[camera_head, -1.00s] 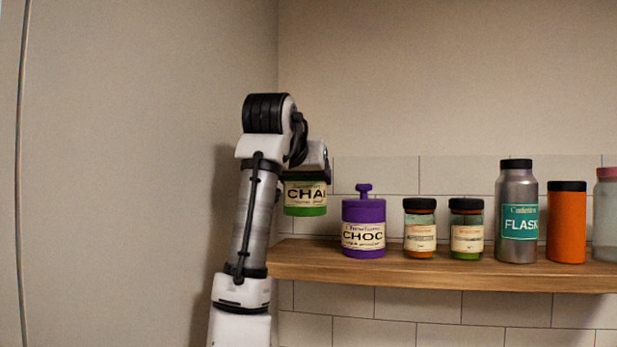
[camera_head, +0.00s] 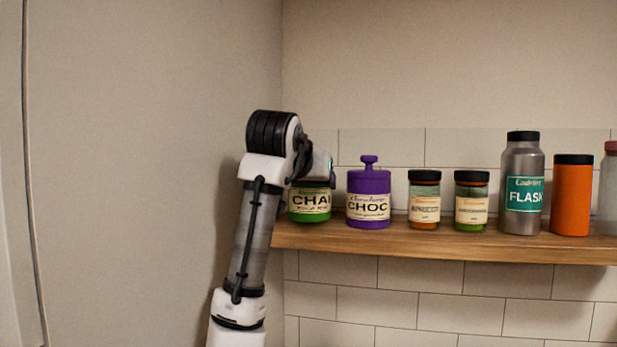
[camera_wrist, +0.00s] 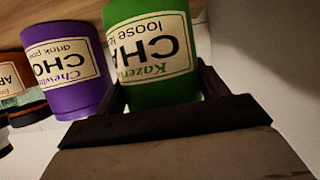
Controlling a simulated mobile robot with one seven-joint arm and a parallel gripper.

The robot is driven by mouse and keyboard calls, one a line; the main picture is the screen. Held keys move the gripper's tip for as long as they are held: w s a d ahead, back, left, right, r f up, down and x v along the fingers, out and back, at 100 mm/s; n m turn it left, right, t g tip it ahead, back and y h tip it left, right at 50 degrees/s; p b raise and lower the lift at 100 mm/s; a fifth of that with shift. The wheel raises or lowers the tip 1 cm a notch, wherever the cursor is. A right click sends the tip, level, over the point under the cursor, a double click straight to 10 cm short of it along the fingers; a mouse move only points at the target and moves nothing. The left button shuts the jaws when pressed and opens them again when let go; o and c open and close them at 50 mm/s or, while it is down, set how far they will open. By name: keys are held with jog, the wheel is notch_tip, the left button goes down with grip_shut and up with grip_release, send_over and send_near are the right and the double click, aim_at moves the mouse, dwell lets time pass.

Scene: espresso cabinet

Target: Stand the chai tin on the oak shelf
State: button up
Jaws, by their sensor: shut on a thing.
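The green chai tin (camera_head: 309,203) with a cream label is at the left end of the oak shelf (camera_head: 430,243) in the head view. It looks upright, with its base at about the level of the shelf top; I cannot tell for sure whether it rests there. My gripper (camera_wrist: 165,98) is shut on the chai tin, and the wrist view shows the tin (camera_wrist: 150,50) between the fingers. In the head view my arm hides the tin's top and left part.
A purple choc tin (camera_head: 368,200) stands close to the right of the chai tin. Further right stand two spice jars (camera_head: 424,200) (camera_head: 471,202), a steel flask (camera_head: 522,185), an orange canister (camera_head: 571,197) and a pale bottle (camera_head: 609,195). A wall bounds the left side.

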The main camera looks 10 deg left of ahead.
jog(key=shift+f+b, duration=0.45)
jog(key=shift+f, duration=0.05)
dwell(0.3)
jog(key=o, duration=1.3)
jog(key=b+v, duration=0.4)
jog(key=v, duration=1)
jog(key=shift+f+b, duration=0.1)
jog(key=shift+b, duration=0.2)
jog(key=shift+d+f, duration=0.1)
